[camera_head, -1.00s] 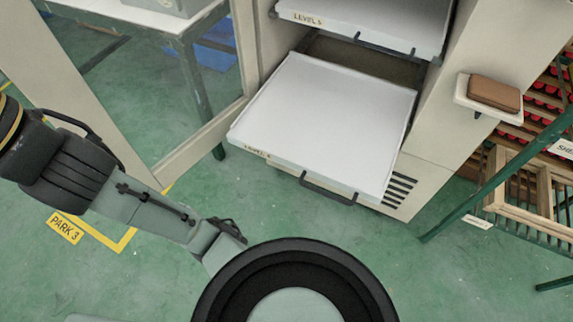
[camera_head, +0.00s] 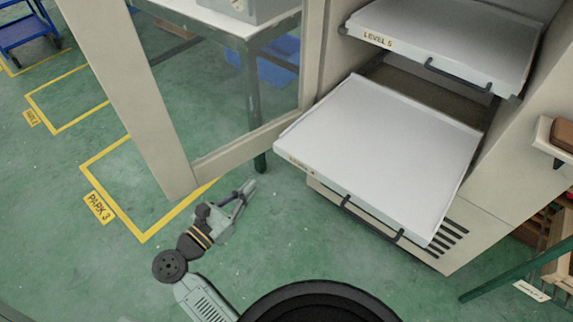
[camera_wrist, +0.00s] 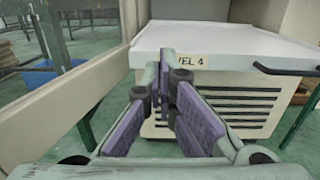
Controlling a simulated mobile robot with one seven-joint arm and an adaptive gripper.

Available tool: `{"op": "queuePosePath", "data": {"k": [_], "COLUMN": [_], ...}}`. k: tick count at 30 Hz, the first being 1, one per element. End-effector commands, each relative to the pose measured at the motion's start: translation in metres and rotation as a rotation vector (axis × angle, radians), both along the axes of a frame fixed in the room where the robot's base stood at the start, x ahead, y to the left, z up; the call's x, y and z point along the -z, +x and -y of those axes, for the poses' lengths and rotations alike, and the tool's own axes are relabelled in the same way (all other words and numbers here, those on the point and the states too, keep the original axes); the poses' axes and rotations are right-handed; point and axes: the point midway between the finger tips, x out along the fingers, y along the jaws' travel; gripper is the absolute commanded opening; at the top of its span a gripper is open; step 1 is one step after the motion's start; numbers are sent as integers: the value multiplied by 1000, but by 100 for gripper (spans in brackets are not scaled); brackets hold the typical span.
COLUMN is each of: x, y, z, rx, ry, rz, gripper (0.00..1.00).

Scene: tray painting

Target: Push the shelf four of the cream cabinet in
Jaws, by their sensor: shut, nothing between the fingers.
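Shelf four (camera_head: 385,140) is a white tray pulled well out of the cream cabinet (camera_head: 500,215). Its front edge carries a "LEVEL 4" label at the left and a dark bar handle (camera_head: 372,221). In the wrist view, the shelf (camera_wrist: 228,42) lies ahead, with its label (camera_wrist: 190,62) just right of my fingertips. My gripper (camera_head: 250,186) is left of the shelf's front left corner in the head view, apart from it in the picture. In the wrist view, my gripper (camera_wrist: 168,62) is shut and empty, its fingertips overlapping the shelf's front face; contact cannot be told.
The level 5 shelf (camera_head: 450,40) is also pulled out above. The open glass-paned cabinet door (camera_head: 120,95) stands close left of my gripper. A green-legged table (camera_head: 251,100) is behind it. A green rail (camera_head: 520,270) is at the right. Floor left of my arm is clear.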

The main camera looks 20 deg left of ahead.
Motion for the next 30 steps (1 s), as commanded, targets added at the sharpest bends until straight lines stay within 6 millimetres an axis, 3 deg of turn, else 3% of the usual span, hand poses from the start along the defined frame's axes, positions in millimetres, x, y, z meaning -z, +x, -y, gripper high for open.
{"op": "queuePosePath", "data": {"k": [1,3,8,21,30], "x": [14,22,22,19,22], "y": [-4,-5,9,93,122], "z": [4,9,15,49,60], "rx": [13,26,30,29,27], "ry": [12,25,28,26,27], "rz": [-27,-46,-49,-47,-47], "gripper": [0,0,0,0,0]}}
